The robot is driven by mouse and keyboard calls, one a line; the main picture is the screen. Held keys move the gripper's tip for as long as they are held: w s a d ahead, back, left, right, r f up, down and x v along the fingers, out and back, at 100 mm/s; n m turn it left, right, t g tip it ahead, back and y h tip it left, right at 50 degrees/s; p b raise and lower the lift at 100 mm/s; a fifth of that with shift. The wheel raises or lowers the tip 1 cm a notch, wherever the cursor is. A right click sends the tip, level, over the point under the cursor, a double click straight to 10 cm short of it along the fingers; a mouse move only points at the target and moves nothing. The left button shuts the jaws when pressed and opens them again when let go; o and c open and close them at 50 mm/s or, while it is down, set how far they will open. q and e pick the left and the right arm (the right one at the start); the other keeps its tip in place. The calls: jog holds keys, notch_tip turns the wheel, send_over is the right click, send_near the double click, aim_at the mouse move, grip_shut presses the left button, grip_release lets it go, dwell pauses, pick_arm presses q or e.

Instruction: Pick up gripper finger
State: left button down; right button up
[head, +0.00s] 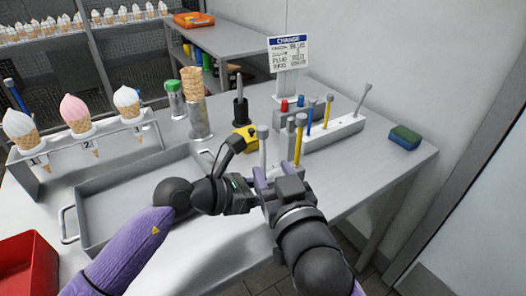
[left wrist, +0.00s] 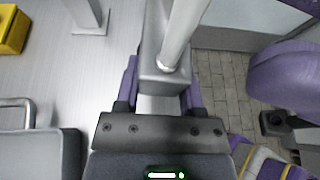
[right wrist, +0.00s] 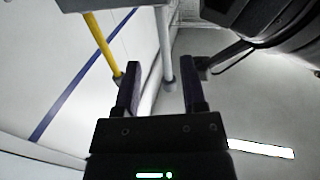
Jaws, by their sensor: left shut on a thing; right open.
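In the left wrist view my left gripper (left wrist: 163,88) is shut on a grey block (left wrist: 153,55) with a pale grey rod (left wrist: 188,22) standing out of it. In the head view my arms partly hide this block. My right gripper (head: 273,176) is open beside it. In the right wrist view the open fingers of my right gripper (right wrist: 160,82) have a grey rod (right wrist: 164,48) between or just beyond them, with a gap on each side. A yellow rod (right wrist: 101,43) is close to its left finger. In the head view a grey rod (head: 263,150) and a yellow rod (head: 299,142) rise near my grippers.
A pale rail (head: 343,132) with coloured rods stands behind, under a sign (head: 288,52). A metal tray (head: 95,205) is left of my grippers. A yellow block (head: 243,139), a cone stack (head: 192,80), a cone rack (head: 45,180) and a sponge (head: 404,137) stand around.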

aim_at(264, 161)
jog(key=x, duration=0.4)
jog(key=shift+w+a, duration=0.15)
jog(key=shift+a, duration=0.2)
grip_shut()
